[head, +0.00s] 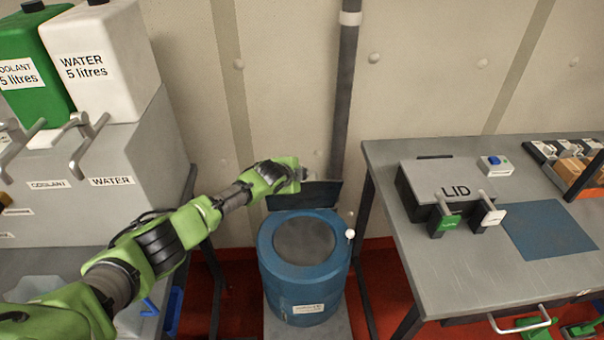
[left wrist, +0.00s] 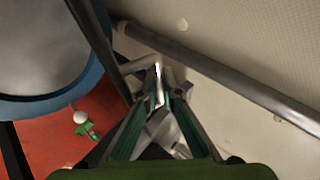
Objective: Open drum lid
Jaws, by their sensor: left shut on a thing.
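The dark lid panel (head: 318,193) stands raised at the drum's back, near the wall. My left gripper (head: 298,174) is at the lid's upper left edge. In the left wrist view my left gripper (left wrist: 158,98) is shut on a grey metal handle (left wrist: 140,65) beside the dark lid edge (left wrist: 95,40). The drum rim (left wrist: 100,75) shows at the left there. My right gripper is not in view.
A white-knobbed lever (head: 350,235) sticks up at the drum's right. A vertical pipe (head: 345,90) runs down the wall behind. The right bench (head: 410,255) and the grey cabinet (head: 60,215) at the left flank the drum closely.

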